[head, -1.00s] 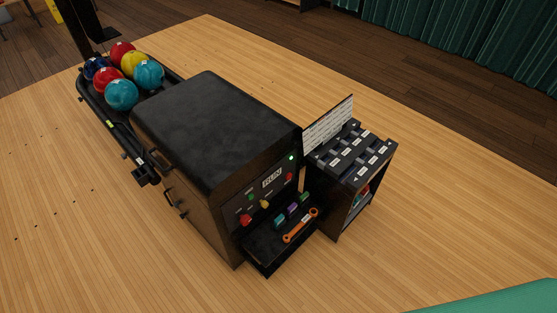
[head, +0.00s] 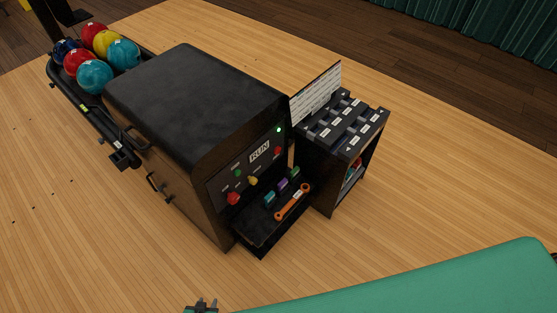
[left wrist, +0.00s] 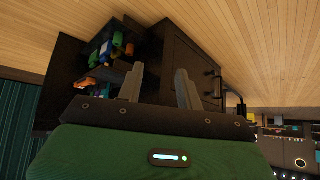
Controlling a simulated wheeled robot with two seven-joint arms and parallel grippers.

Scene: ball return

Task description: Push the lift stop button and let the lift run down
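The black ball-return cabinet (head: 190,105) stands in mid-view. Its front panel has a display (head: 259,153) reading RUN and a lit green lamp (head: 279,130). Below are a large red button (head: 233,198), a yellow button (head: 253,181), a green button (head: 238,173) and a smaller red button (head: 278,150). Their labels are too small to read, so I cannot tell which is lift stop. My left gripper (head: 206,303) is at the bottom edge, in front of and apart from the panel. In the left wrist view its fingers (left wrist: 159,88) are spread and empty. My right gripper is not seen.
A low shelf under the panel holds an orange wrench (head: 292,203) and small coloured items. A black rack (head: 345,130) with a white sign (head: 316,92) stands at right. Several bowling balls (head: 95,76) sit on the track behind.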

